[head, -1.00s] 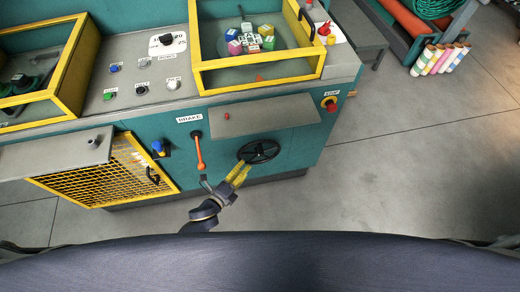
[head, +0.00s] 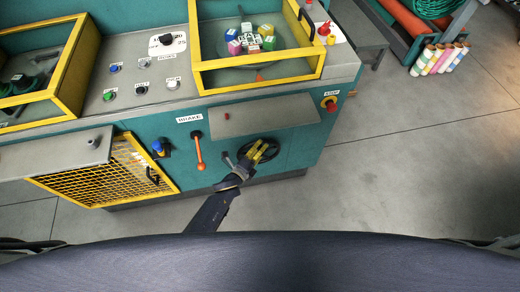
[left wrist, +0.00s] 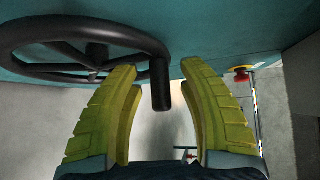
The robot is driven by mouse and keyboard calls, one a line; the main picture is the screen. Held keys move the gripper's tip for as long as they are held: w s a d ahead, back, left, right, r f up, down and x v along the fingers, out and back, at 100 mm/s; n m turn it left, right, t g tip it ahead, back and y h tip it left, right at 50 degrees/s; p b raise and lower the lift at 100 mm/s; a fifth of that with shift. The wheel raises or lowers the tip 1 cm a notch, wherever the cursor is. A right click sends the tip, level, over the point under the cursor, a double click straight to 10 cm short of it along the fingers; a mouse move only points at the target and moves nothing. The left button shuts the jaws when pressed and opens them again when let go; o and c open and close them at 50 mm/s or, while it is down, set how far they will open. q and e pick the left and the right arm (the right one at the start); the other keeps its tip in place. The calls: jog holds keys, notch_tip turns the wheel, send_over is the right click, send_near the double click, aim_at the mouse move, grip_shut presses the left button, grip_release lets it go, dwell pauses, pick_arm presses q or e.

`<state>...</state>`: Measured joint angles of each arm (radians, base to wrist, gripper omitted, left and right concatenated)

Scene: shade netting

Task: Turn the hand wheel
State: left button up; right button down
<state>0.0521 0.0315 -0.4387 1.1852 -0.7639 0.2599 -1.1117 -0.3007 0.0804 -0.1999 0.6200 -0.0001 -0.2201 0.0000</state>
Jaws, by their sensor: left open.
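The black hand wheel (head: 266,147) sits on the teal front of the machine, under a grey shelf. In the left wrist view the wheel (left wrist: 75,45) fills the upper left, and its handle (left wrist: 160,84) points down from the rim. My left gripper (head: 258,149) is at the wheel, partly covering it in the head view. Its yellow fingers (left wrist: 160,85) are open, one on each side of the handle in the left wrist view, with a gap visible on both sides. I cannot tell how deep the handle sits between them. My right gripper is not in view.
An orange brake lever (head: 199,152) hangs just left of the wheel. The grey shelf (head: 285,120) juts out above it. A red stop button (head: 331,106) is to the right. Open floor (head: 400,180) lies right of the machine.

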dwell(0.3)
pick_arm(q)
grip_shut()
dwell(0.4)
